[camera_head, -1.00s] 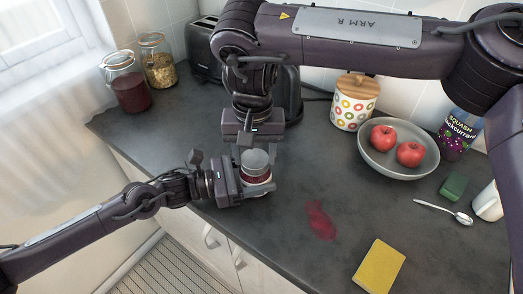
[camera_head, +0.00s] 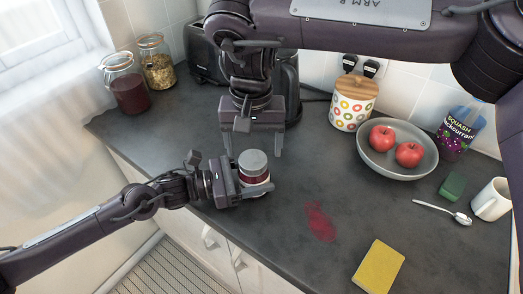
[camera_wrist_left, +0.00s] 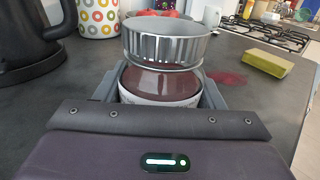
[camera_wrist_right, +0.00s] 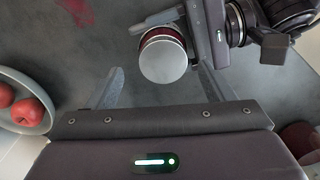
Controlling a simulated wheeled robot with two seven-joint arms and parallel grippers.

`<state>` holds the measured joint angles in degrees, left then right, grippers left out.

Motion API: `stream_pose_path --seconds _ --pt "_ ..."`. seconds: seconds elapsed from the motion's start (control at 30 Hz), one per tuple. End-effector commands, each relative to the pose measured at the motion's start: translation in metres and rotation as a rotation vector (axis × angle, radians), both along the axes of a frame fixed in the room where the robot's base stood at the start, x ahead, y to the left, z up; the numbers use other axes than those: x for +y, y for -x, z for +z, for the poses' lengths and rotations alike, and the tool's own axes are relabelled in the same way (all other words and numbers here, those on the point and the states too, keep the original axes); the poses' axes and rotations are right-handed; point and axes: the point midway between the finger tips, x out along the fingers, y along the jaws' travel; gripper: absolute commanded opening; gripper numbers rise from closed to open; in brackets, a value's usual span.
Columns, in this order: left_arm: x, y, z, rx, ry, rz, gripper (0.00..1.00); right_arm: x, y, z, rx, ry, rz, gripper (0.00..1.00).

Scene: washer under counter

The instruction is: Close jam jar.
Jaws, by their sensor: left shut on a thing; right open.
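The jam jar (camera_head: 253,178), with dark red jam and a pale label, stands near the counter's front edge. My left gripper (camera_head: 258,190) is shut around its body. The silver lid (camera_head: 253,160) is on top; in the left wrist view the lid (camera_wrist_left: 165,42) sits over the jar's neck (camera_wrist_left: 160,84), and I cannot tell how tightly. My right gripper (camera_head: 254,151) is open and empty, fingers spread, above and behind the jar. In the right wrist view the lid (camera_wrist_right: 163,61) shows between and beyond its fingers, apart from them.
A red jam smear (camera_head: 320,222) and a yellow sponge (camera_head: 379,267) lie to the right. A bowl (camera_head: 376,163) of apples, a spotted canister (camera_head: 352,103), a spoon (camera_head: 440,210) and a mug (camera_head: 491,200) stand or lie farther right. A dark kettle (camera_head: 291,90) is behind my right gripper.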

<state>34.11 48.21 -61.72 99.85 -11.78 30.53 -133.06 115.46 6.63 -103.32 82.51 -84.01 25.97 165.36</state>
Motion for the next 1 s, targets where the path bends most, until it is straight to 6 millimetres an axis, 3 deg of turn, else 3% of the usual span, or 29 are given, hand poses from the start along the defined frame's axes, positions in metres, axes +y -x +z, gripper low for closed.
stream_pose_path --seconds 0.13,0.57,0.77,1.0 --pt "-0.001 0.001 0.0 0.001 0.001 -0.002 0.0 0.0 0.0 0.013 -0.001 0.001 0.001 0.75" --pt "-0.001 0.001 0.0 0.0 0.001 -0.002 0.0 0.0 0.0 0.015 0.001 0.0 0.037 0.72" --pt "-0.001 0.001 0.0 0.0 0.002 -0.002 0.0 0.001 0.0 0.018 -0.002 0.001 0.309 0.72" --pt "-0.001 0.001 0.001 0.0 0.002 -0.002 0.0 0.002 0.0 0.022 -0.005 0.003 0.839 0.72"
